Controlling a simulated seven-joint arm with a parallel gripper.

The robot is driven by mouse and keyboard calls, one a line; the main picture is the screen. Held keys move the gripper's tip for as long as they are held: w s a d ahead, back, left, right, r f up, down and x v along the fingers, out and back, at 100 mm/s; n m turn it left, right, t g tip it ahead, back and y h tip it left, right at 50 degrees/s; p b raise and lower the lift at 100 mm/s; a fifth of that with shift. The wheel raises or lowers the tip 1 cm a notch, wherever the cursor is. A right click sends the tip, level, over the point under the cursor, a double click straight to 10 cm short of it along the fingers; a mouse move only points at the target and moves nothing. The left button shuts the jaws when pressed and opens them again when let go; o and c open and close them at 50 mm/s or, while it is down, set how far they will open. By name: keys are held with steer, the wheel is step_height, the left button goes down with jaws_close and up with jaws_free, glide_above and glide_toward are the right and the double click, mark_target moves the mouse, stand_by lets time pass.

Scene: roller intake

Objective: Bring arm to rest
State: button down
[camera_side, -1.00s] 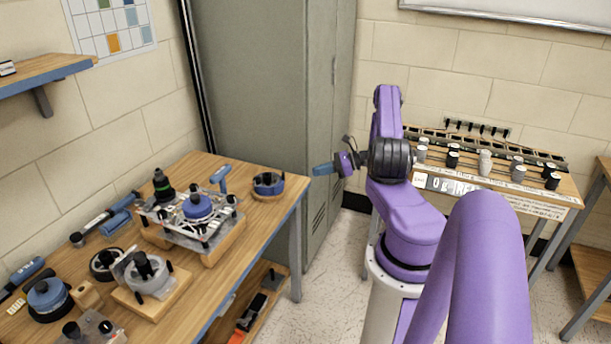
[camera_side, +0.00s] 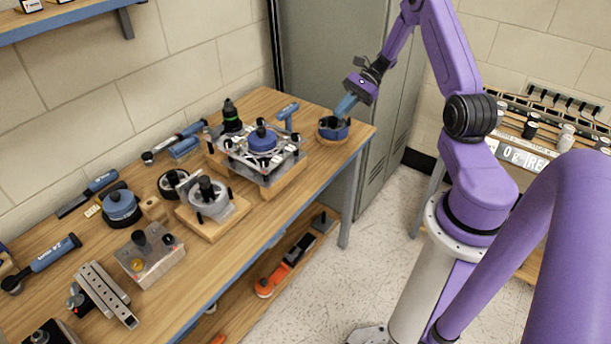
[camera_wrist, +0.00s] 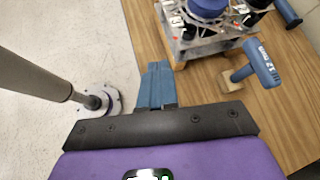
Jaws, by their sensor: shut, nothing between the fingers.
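My gripper (camera_side: 345,105) is at the end of my purple arm in the side view. Its blue fingers are closed together and hold nothing. In that view the tips overlap the top of a round blue-rimmed part (camera_side: 333,135) at the bench's far right corner; I cannot tell how much height separates them. In the wrist view the shut fingers (camera_wrist: 155,85) point toward the bench edge, with pale floor to their left. The round part is not visible there.
The wooden bench (camera_side: 265,215) holds a clear fixture with a blue knob (camera_side: 262,140), a blue T-handle tool (camera_side: 288,112) and several other parts. A grey locker (camera_side: 330,50) stands behind. A second table with a scale display (camera_side: 520,158) is at right.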

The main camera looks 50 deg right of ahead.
steer(key=s+a+r+n+g+h, duration=0.35)
steer(key=a+n, duration=0.35)
steer(key=a, duration=0.5)
steer(key=s+a+r+n+g+h, duration=0.25)
steer(key=a+r+n+g, duration=0.35)
steer(key=a, duration=0.5)
steer(key=s+a+r+n+t+h, duration=0.2)
steer(key=s+a+n+t, duration=0.1)
steer(key=s+n, duration=0.6)
steer(key=s+a+r+n+t+h, duration=0.2)
steer(key=s+a+n+t, duration=0.1)
steer(key=s+n, duration=0.6)
steer(key=shift+s+a+n, duration=0.4)
steer(key=shift+s+a, duration=0.05)
steer(key=shift+s, duration=0.3)
